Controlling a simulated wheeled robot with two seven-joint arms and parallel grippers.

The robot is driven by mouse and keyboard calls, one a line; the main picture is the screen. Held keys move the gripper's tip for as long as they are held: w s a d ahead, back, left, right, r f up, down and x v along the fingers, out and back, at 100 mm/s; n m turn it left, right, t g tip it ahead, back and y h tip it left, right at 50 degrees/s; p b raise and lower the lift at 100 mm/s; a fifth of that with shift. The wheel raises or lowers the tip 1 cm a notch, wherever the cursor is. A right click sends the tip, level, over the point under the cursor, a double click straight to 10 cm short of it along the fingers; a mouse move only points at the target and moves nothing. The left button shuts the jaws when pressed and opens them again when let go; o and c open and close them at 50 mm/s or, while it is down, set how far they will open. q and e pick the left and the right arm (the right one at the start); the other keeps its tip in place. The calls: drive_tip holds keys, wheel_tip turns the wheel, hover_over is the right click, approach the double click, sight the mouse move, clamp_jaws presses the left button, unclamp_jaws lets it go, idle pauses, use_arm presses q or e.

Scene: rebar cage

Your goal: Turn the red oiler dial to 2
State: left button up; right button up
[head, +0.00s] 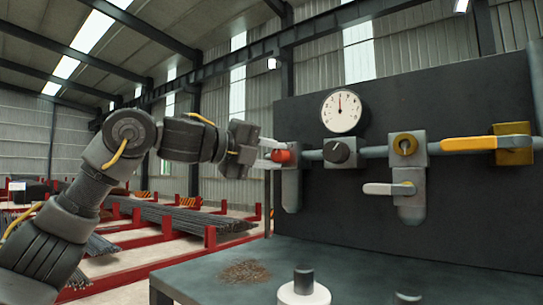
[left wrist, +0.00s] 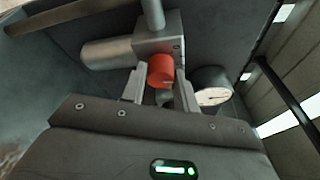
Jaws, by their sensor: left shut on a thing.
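The red oiler dial (head: 282,156) sits at the left end of the pipe assembly on the dark panel, on top of a grey body (head: 291,185). My left gripper (head: 273,151) reaches it from the left and is shut on it. In the left wrist view the red dial (left wrist: 161,70) lies between the two fingers of my left gripper (left wrist: 160,85), in front of a grey block (left wrist: 158,45). The dial's scale and its setting cannot be read in either view. My right gripper is not in view.

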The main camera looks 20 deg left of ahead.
use_arm(q)
drive_tip(key=shift+f+m, duration=0.2)
drive_tip(key=shift+m, duration=0.1)
idle(0.4)
drive_tip(key=o, duration=1)
drive_tip(key=shift+r, duration=0.1)
drive_tip(key=b+v, duration=0.5)
drive_tip(key=v, duration=0.5)
drive_tip(key=shift+s+a+r, duration=0.2)
drive_tip(key=shift+s+r, duration=0.05)
drive_tip(key=shift+s, duration=0.1)
